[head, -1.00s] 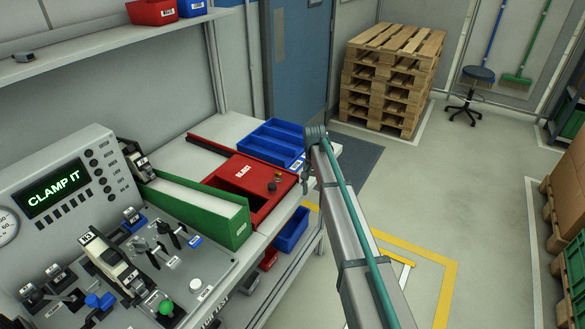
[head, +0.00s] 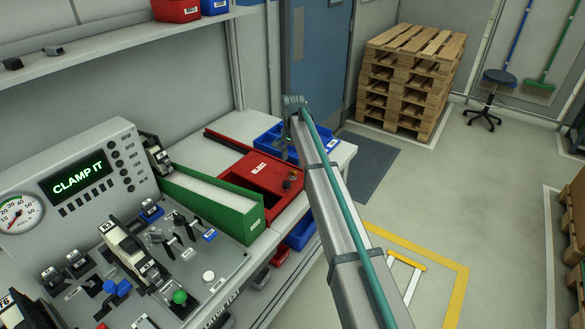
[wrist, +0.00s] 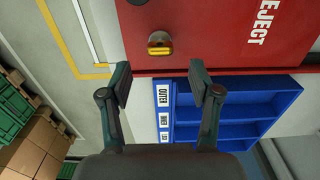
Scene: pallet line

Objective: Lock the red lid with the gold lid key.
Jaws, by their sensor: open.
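The red lid (head: 263,172), marked REJECT, closes a red box on the bench. In the wrist view the red lid (wrist: 215,25) fills the top right. The gold lid key (wrist: 160,48) stands on the lid, its bar lying across the picture on a round base. In the head view the gold lid key (head: 293,174) is small, near the lid's right edge. My gripper (wrist: 164,85) is open and empty, with its fingertips below the key in the wrist view. The key is apart from the fingers. In the head view my arm mostly hides the gripper.
A blue compartment tray (wrist: 235,110) with labels lies beside the red box, under my fingers in the wrist view. A dark knob (head: 287,185) is near the key. A green-sided bin (head: 215,205) and a control panel (head: 85,180) reading CLAMP IT stand to the left.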

